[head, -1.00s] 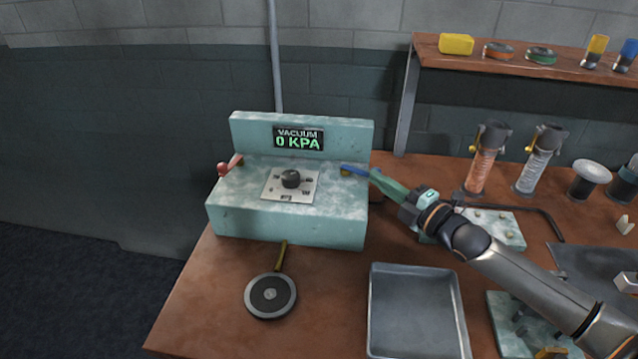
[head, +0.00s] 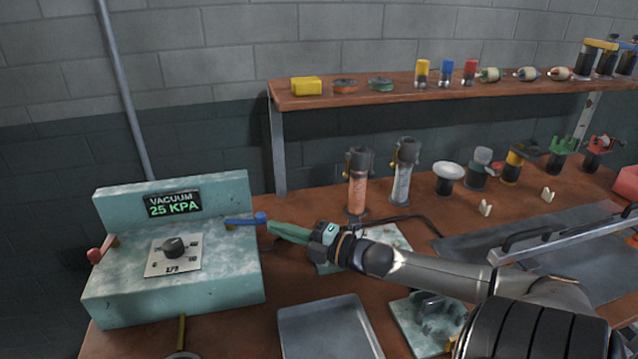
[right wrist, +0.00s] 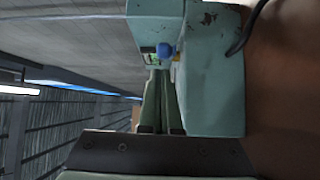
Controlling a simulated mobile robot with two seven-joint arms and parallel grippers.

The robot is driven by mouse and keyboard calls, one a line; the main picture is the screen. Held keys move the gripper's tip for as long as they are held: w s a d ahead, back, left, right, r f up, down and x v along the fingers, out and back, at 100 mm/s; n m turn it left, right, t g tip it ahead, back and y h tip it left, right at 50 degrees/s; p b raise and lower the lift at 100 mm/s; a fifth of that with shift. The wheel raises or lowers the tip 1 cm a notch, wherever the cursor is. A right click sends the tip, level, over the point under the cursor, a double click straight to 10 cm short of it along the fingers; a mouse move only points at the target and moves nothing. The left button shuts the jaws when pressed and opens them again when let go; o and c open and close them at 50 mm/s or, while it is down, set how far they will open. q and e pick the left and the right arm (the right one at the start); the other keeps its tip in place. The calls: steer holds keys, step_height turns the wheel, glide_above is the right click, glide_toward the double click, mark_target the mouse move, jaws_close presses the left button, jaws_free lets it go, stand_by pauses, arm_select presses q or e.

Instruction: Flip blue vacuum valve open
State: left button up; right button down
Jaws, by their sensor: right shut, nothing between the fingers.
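The pale teal vacuum unit (head: 245,280) stands at the left end of the bench. Its display (head: 174,204) reads 25 KPA. The blue valve lever (head: 243,220) is on the unit's right side and points to the right; its rounded end also shows in the right wrist view (right wrist: 166,49). My right gripper (head: 272,229) is shut and empty, with its green fingertips just right of and slightly below the lever's end. I cannot tell whether they touch it. In the right wrist view the fingers (right wrist: 158,80) point toward the unit. My left gripper is not in view.
A red lever (head: 98,252) and a black knob (head: 174,247) are also on the unit. A grey tray (head: 325,330) lies in front, below my right arm. Two upright tubes, orange (head: 357,190) and clear (head: 403,175), stand behind it. A shelf (head: 400,90) runs along the wall.

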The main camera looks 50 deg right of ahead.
steer(key=p+v, duration=0.1)
steer(key=v, duration=0.8)
steer(key=shift+s, duration=0.3)
stand_by(0.4)
